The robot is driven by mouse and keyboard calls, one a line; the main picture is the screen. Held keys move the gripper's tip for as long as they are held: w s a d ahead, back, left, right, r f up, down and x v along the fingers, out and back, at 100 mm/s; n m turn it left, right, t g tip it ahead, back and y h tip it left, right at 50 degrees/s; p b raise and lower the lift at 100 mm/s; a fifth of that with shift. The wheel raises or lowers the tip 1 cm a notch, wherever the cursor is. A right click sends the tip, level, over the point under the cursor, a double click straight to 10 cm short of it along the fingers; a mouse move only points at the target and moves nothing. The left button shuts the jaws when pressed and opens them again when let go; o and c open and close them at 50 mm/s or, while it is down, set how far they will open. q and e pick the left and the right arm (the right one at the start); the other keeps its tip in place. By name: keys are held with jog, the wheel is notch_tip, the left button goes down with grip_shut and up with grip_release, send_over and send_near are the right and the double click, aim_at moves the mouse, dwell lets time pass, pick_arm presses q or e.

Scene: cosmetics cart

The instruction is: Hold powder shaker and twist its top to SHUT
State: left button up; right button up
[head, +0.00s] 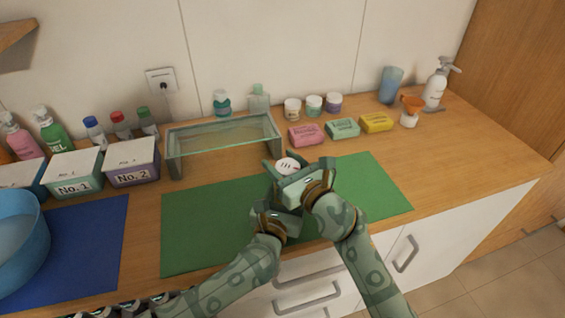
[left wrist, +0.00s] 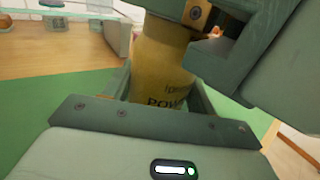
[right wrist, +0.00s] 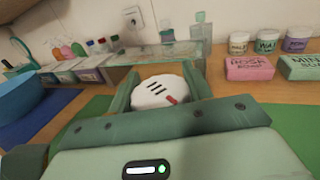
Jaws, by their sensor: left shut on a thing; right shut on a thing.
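The powder shaker shows in the left wrist view as a yellow body (left wrist: 163,65) with partly hidden dark lettering. Its round white top (right wrist: 157,92), with dark slots and a red mark, shows in the right wrist view and also in the head view (head: 288,165). My left gripper (head: 277,205) is shut on the yellow body, low down. My right gripper (head: 287,170) is shut around the white top, above the left one. The shaker looks upright over the green mat (head: 210,235). Most of its body is hidden by my grippers in the head view.
A glass-topped stand (head: 222,135) is behind the mat at left. Soap bars, including a pink one (head: 306,135), and small jars stand behind at right. Boxes, including a purple one (head: 131,163), and a blue basin (head: 18,240) are at left. The mat's right part is clear.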

jog(key=o, duration=1)
jog(key=v, duration=1.2)
